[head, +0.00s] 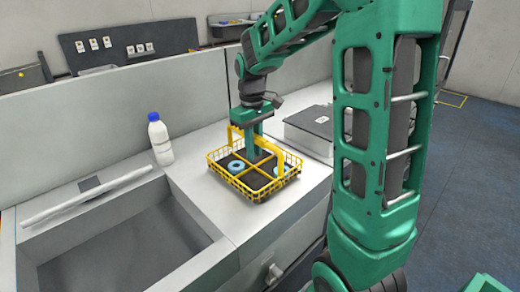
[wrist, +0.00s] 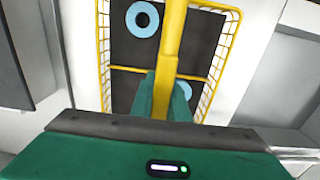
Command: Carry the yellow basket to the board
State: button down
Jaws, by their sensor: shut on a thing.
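The yellow basket (head: 237,190) is a wire basket with a dark floor and a tall handle, on the light counter in the head view. Two blue rings lie in it, one at the left (head: 236,166) and one at the right (head: 279,171). My gripper (head: 258,148) is above the basket, shut on its handle. In the wrist view the green fingers (wrist: 165,95) close around the yellow handle bar (wrist: 173,45), and the basket's wire side (wrist: 222,60) shows beside it. I cannot tell whether the basket touches the counter. I cannot make out the board for certain.
A white bottle with a blue cap (head: 160,140) stands left of the basket. A sunken basin (head: 130,245) is at the front left. A grey flat box (head: 312,128) sits right behind the basket. A low partition (head: 110,115) runs behind the counter.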

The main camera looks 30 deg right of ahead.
jog(key=shift+f, duration=0.7)
jog(key=c, duration=1.7)
grip_release()
jog(key=shift+r, duration=0.1)
notch_tip(320, 180, up, 12)
jog(key=shift+r, duration=0.15)
